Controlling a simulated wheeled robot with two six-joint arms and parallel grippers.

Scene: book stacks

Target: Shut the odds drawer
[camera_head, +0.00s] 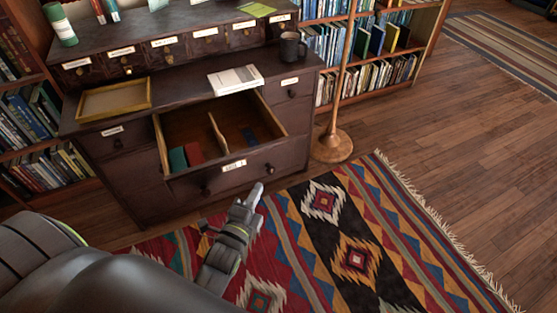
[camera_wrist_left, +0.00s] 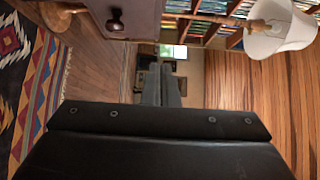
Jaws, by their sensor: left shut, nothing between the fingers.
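A wide dark-wood drawer (camera_head: 225,170) stands pulled out from the middle of the desk, with a label and knobs on its front. The label is too small to read clearly. A divider splits the inside, with a green and a red item on the left and a blue one on the right. My left gripper (camera_head: 257,192) is shut and empty, in front of the drawer front and a little below its label, seemingly apart from it. In the left wrist view the shut fingers (camera_wrist_left: 168,85) show beside a dark wood face with a knob (camera_wrist_left: 116,20). My right gripper is out of view.
The desk top (camera_head: 180,100) holds a yellow-rimmed tray (camera_head: 115,100), a white book (camera_head: 236,80) and a dark mug (camera_head: 291,48). A lamp stand (camera_head: 333,145) rises right of the desk. The patterned rug (camera_head: 345,235) in front is clear.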

